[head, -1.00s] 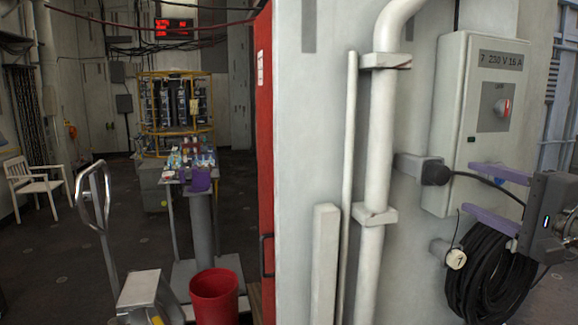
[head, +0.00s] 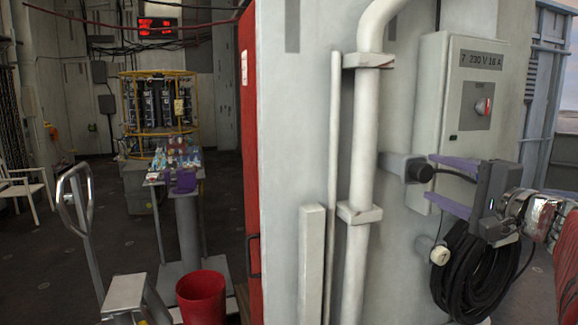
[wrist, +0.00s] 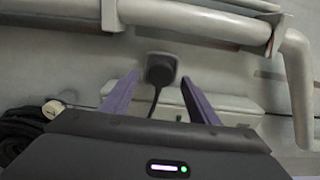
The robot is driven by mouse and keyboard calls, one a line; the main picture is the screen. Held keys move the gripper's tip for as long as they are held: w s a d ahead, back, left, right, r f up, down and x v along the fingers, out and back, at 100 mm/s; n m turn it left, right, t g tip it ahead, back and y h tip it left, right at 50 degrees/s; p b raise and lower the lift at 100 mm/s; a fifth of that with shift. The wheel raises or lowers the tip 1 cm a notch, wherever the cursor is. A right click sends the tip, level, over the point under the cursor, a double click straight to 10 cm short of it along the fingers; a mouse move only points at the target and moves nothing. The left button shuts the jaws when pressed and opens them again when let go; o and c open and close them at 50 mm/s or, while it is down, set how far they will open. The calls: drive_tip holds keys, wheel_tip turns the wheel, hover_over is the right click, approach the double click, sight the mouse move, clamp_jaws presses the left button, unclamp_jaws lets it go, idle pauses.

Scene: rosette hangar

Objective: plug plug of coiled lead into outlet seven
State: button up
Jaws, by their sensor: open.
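The black plug (head: 421,172) sits at the end of a grey outlet block (head: 396,167) that sticks out of the wall, beside the grey box labelled 7 (head: 428,110). Its black lead runs back between my gripper's fingers. The coiled lead (head: 470,270) hangs below on a pale round peg (head: 440,255). My gripper (head: 430,176) is open, its purple fingertips just short of the plug, one above and one below in the head view. In the wrist view the plug (wrist: 160,69) shows between and slightly beyond the fingertips (wrist: 159,77). The contact faces are hidden.
A thick white pipe (head: 365,140) runs down the wall left of the outlet. The box carries a red rotary switch (head: 483,106). Further left stand a red bucket (head: 202,297), a pallet truck handle (head: 75,200) and a cluttered small table (head: 180,160).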

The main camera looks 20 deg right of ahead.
sight(427, 174)
drive_tip(key=shift+w, duration=1.85)
drive_tip(key=shift+c, duration=0.2)
clamp_jaws()
drive_tip(key=shift+s, duration=0.15)
drive_tip(key=shift+s, duration=0.35)
drive_tip(key=shift+s, duration=0.35)
drive_tip(key=shift+s, duration=0.35)
drive_tip(key=shift+s, duration=0.35)
